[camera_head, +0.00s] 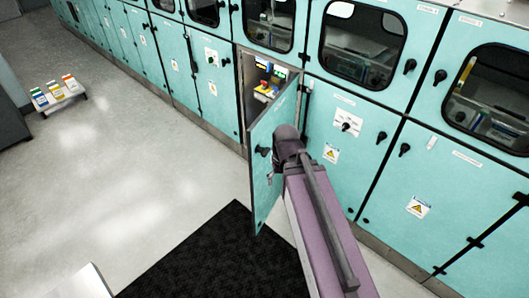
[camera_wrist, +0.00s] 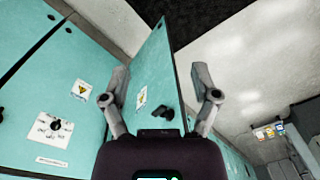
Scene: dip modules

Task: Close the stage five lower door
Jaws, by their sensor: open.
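The open lower door (camera_head: 264,190) is a teal panel swung out from its cabinet opening, with a black knob (camera_head: 263,151) on its face. In the wrist view the same door (camera_wrist: 152,60) shows between my gripper's fingers, with its black knob (camera_wrist: 163,112) and a yellow warning label. My gripper (camera_wrist: 161,85) is open, with its two fingers spread apart and nothing held. I cannot tell whether a finger touches the door. In the head view my arm's end overlaps the door's right side and hides the fingers. I cannot read the stage number.
The cabinet opening (camera_head: 258,80) shows coloured parts inside. Shut teal doors with black knobs line the row, including a lower door (camera_head: 330,120) to the right. A black mat (camera_head: 205,262) lies below. A small rack (camera_head: 57,97) stands at left on open floor.

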